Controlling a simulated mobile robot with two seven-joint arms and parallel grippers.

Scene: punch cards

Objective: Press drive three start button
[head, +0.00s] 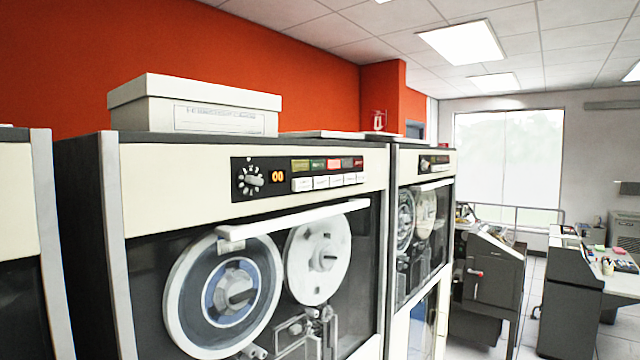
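A tape drive cabinet (160,200) with a cream top panel stands close in front of me. Its black control panel (300,174) holds a dial, an orange display that seems to read 00, a row of coloured lamps and a row of white buttons (328,181) below them. The button labels are too small to read. A second tape drive (425,165) with a similar small panel (433,163) stands beyond it to the right. Part of another cabinet (18,200) shows at the left edge. I cannot tell which is drive three. Neither gripper is in view.
A white bar handle (290,220) crosses the near drive's window in front of two reels. A lidded box (200,104) sits on top of the cabinet. Grey machines (492,280) and a desk (575,300) stand at the right, with open floor between them.

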